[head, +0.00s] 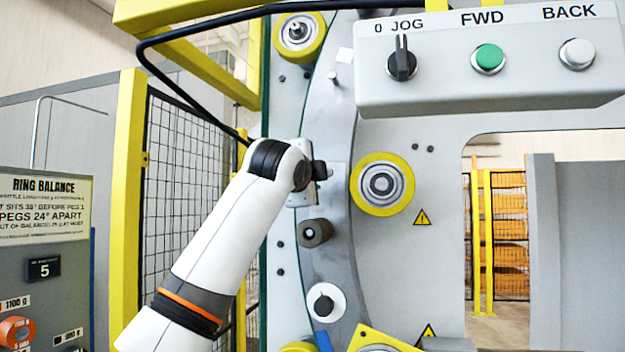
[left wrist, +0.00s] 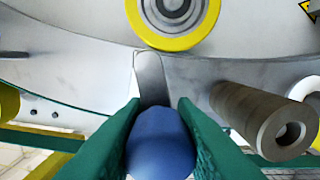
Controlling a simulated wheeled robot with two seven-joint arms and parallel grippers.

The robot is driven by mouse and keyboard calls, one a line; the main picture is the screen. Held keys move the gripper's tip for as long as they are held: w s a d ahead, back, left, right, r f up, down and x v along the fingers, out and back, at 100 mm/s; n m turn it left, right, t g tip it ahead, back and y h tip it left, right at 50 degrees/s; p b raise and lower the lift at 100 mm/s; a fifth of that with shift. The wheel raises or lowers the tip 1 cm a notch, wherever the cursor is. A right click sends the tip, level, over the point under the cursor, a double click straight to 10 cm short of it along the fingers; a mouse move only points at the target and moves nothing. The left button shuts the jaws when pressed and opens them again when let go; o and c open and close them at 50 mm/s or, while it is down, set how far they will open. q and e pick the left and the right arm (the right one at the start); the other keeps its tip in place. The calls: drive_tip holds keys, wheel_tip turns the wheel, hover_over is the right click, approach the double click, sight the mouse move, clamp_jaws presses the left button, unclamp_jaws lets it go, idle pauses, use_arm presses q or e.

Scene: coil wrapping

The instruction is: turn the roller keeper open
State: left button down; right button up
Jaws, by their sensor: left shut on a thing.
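The roller keeper shows in the left wrist view as a flat metal lever (left wrist: 151,78) with a rounded blue knob (left wrist: 160,148) at its near end. The lever points up the picture, and its rounded far end lies close below the yellow-rimmed roller (left wrist: 178,38). My left gripper (left wrist: 158,106) has a green finger on each side of the knob and is shut on it. In the head view my left gripper (head: 318,172) is at the grey ring, left of the yellow roller (head: 383,184). My wrist hides the keeper there. My right gripper is in neither view.
A brown-grey cylindrical peg (left wrist: 263,118) stands out just right of the knob; it also shows below my gripper in the head view (head: 315,233). A control box (head: 488,85) overhangs the upper right. A white round piece (head: 326,302) sits lower on the ring (head: 333,262).

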use_arm(q)
drive_tip(key=shift+r, duration=0.1)
idle(0.5)
drive_tip(key=c, duration=1.2)
unclamp_jaws()
drive_tip(key=shift+a, duration=0.1)
drive_tip(key=shift+o, duration=0.2)
drive_tip(key=shift+s+b, duration=0.4)
drive_tip(key=s+a+b, duration=0.2)
drive_tip(key=s+b, duration=0.4)
drive_tip(key=s, duration=0.5)
drive_tip(key=shift+a+b, duration=0.15)
drive_tip(key=shift+b, duration=0.15)
